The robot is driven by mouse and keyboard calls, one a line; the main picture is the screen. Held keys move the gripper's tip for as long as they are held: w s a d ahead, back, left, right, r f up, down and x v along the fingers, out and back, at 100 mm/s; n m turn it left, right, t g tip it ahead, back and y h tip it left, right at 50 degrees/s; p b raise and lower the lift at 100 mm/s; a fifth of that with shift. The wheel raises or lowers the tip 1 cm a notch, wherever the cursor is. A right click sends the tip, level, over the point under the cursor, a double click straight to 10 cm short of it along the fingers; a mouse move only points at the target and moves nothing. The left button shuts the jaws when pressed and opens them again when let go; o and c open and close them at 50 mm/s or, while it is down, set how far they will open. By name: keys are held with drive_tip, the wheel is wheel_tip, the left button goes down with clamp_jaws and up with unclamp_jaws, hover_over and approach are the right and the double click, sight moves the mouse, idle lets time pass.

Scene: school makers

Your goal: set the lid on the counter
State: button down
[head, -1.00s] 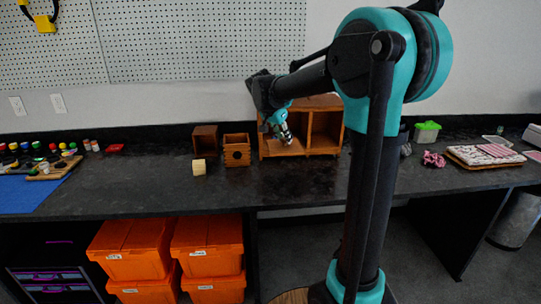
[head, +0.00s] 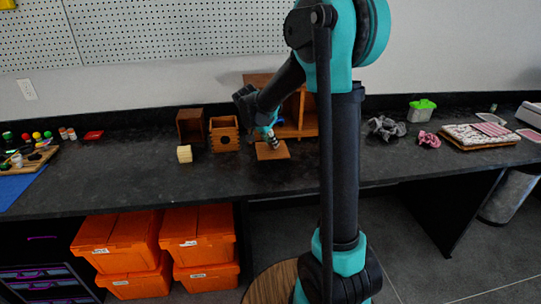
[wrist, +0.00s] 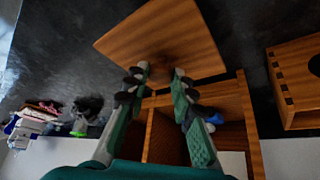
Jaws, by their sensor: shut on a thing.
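The lid, a flat square wooden panel (head: 272,152), is at the counter (head: 130,178) in front of the wooden cabinet; I cannot tell whether it touches the counter. In the wrist view the lid (wrist: 150,38) lies just beyond my fingertips. My gripper (head: 276,143) points down at the lid's middle. In the wrist view my gripper (wrist: 160,72) has its fingers close together at a dark spot on the lid; the part gripped is hidden between them.
The open wooden cabinet (head: 309,112) stands right behind the lid. Grey cloth (head: 386,128) lies to the right. The counter front is clear.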

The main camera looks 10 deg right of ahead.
sight(269, 152)
drive_tip(key=shift+f, duration=3.2)
drive_tip(key=c, duration=1.3)
unclamp_jaws()
drive_tip(key=shift+f, duration=0.1)
drive_tip(key=v, duration=1.2)
drive_tip(key=shift+d, duration=0.1)
drive_tip(key=s+d+f+n+y, duration=0.1)
drive_tip(key=s+d+f+n, duration=0.2)
drive_tip(key=s, duration=0.5)
drive_tip(key=s+d+f+n+y, duration=0.2)
drive_tip(key=s+f, duration=0.3)
drive_tip(key=s, duration=0.4)
drive_tip(key=s+d+f+n+y, duration=0.1)
drive_tip(key=s+d+f+n, duration=0.2)
drive_tip(key=s, duration=0.6)
drive_tip(key=shift+s+d+f+n, duration=0.3)
drive_tip(key=shift+f+n, duration=0.25)
drive_tip(key=shift+n, duration=0.15)
